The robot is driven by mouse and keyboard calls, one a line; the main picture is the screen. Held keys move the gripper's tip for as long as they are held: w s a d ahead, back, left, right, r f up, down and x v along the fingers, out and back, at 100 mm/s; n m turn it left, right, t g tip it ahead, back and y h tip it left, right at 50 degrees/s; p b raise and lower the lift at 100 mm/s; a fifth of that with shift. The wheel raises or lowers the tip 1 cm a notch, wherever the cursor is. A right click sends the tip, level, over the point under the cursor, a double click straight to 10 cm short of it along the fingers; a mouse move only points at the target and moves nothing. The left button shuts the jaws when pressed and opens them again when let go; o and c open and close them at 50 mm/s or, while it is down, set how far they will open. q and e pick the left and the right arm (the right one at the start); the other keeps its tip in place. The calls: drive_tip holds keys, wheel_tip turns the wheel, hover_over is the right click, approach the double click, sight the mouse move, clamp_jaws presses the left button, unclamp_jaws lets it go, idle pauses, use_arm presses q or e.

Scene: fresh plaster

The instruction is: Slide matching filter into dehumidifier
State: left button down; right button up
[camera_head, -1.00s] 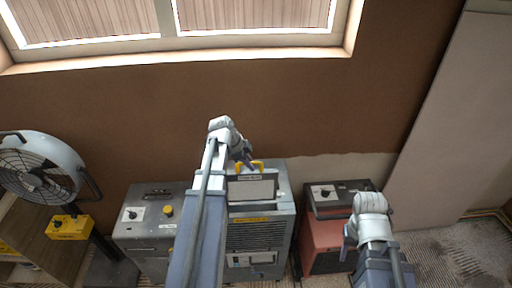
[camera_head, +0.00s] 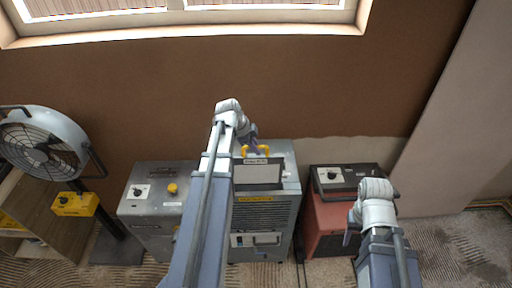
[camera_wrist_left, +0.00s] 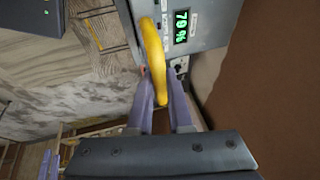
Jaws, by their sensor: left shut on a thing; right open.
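The dehumidifier (camera_head: 264,222) is a tall grey cabinet with a yellow label, dark grille and lower handle. A flat grey filter panel (camera_head: 259,175) with a dark label strip and yellow handle (camera_head: 265,149) shows at its top front. How deep it sits in the cabinet I cannot tell. My left gripper (camera_head: 250,148) is shut on the yellow handle. In the left wrist view the handle (camera_wrist_left: 153,50) passes between the fingers (camera_wrist_left: 161,82), beside a green display (camera_wrist_left: 181,26) reading 70 %. My right gripper (camera_head: 351,227) is open and empty, in front of the red unit.
A grey control box (camera_head: 153,208) stands to the left and a red unit with a black top (camera_head: 328,230) to the right. A fan (camera_head: 42,142) and a yellow box (camera_head: 75,204) are at far left. The brown wall (camera_head: 330,90) is close behind.

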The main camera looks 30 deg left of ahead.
sight(251, 174)
use_arm(q)
drive_tip(key=shift+f+b, duration=9.1)
drive_tip(key=shift+f, duration=0.4)
drive_tip(key=shift+f+b, duration=0.5)
drive_tip(key=shift+b, duration=0.2)
drive_tip(key=c, duration=0.8)
unclamp_jaws()
drive_tip(key=shift+r, duration=0.1)
drive_tip(key=shift+o, duration=0.2)
drive_tip(key=shift+s+r, duration=0.1)
drive_tip(key=p+v, duration=0.6)
drive_tip(key=shift+r, duration=0.35)
drive_tip(key=shift+s+a+r+p, duration=0.2)
drive_tip(key=shift+s+r+p, duration=0.1)
drive_tip(key=shift+r+p, duration=0.25)
drive_tip(key=shift+f, duration=0.15)
